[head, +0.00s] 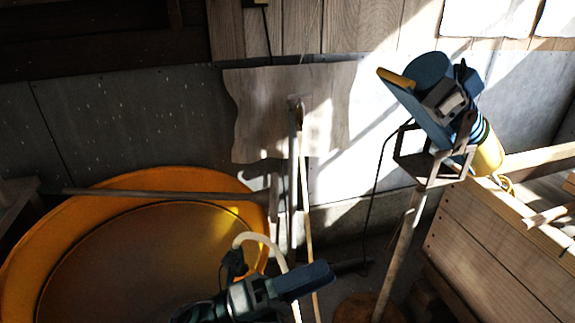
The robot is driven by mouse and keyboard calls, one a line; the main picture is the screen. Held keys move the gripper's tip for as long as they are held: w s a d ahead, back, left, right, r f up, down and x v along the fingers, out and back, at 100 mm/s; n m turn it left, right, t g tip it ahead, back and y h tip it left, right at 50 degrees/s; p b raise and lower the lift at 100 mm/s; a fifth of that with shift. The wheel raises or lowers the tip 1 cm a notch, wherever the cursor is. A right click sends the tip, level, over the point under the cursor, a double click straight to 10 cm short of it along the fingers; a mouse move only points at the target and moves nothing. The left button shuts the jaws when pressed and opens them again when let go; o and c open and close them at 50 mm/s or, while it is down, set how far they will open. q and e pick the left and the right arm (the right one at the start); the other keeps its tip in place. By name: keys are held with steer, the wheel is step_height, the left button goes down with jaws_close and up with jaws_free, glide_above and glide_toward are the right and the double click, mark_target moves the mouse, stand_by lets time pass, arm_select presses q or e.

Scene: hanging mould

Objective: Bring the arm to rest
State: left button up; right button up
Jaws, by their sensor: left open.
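My left gripper (303,282) is at the bottom middle, in front of the right side of the orange tub. It is dark with a blue block-like end. It is open, and I see nothing held in it. A handle or post (296,130) stands in front of the board.
A large orange tub (150,185) fills the lower left, with a stick (165,194) across its rim. A wooden crate (495,250) stands at the lower right.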

arm_select(q)
steer(key=w+a+f+n+t+y, duration=0.2)
steer(key=a+f+n+t+y, duration=0.45)
steer(key=n, duration=0.65)
steer(key=w+a+f+n+t+y, duration=0.2)
steer(key=a+f+n+t+y, duration=0.4)
steer(key=n, duration=0.6)
steer(key=s+a+f+n+g+y, duration=0.2)
steer(key=s+f+n+g+y, duration=0.1)
steer(key=f, duration=0.4)
steer(key=s+a+f+n+g+y, duration=0.3)
steer(key=s+f+n+g, duration=0.1)
steer(key=s+f+n, duration=0.2)
steer(key=shift+s+a+f+p, duration=0.15)
steer(key=shift+s+f+p, duration=0.2)
steer(key=shift+s, duration=0.2)
